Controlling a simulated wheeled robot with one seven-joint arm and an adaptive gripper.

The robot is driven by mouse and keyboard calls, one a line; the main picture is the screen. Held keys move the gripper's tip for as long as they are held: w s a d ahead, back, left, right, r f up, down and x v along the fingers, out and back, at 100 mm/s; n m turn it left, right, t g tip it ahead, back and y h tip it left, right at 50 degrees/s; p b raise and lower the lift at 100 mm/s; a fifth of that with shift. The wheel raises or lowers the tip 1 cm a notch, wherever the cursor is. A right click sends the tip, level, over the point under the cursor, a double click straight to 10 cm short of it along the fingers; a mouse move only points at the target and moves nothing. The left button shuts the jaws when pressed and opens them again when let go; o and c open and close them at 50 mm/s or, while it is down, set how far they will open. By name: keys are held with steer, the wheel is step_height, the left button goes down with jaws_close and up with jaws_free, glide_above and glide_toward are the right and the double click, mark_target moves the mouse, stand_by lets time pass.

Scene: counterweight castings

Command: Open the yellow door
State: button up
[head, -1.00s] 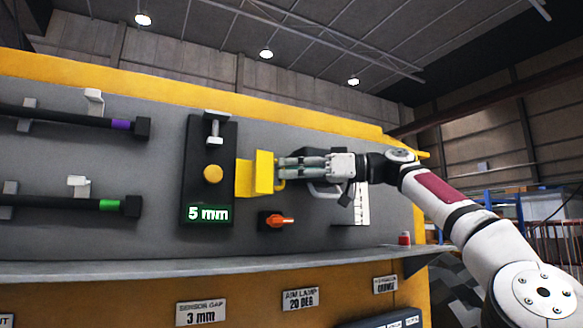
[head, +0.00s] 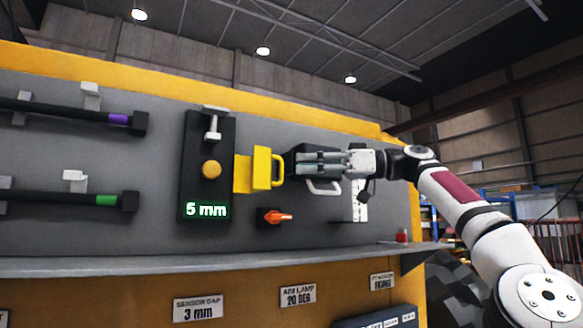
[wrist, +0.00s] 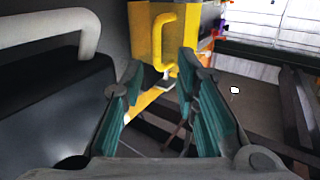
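The yellow door (head: 262,168) stands out from the grey panel in the head view, right of a dark block with a "5 mm" display. Its yellow loop handle (head: 279,169) is on its right side. I cannot tell how far the door is turned. My gripper (head: 301,163) is to the right of the handle, pointing left, with a small gap between fingertips and handle. In the wrist view, the door (wrist: 146,35) and handle (wrist: 165,42) lie beyond the fingertips. The teal-padded fingers of my gripper (wrist: 160,68) are apart, with nothing held between them.
A black part with a white handle (head: 322,188) is close behind my gripper; a white handle (wrist: 50,28) fills the wrist view's upper left. An orange knob (head: 278,217) is below the door. A grey ledge (head: 200,264) runs below the panel. A red object (head: 402,235) stands on it.

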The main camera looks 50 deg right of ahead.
steer(key=shift+v, duration=1.2)
steer(key=shift+a+r, duration=0.1)
steer(key=shift+a, duration=0.1)
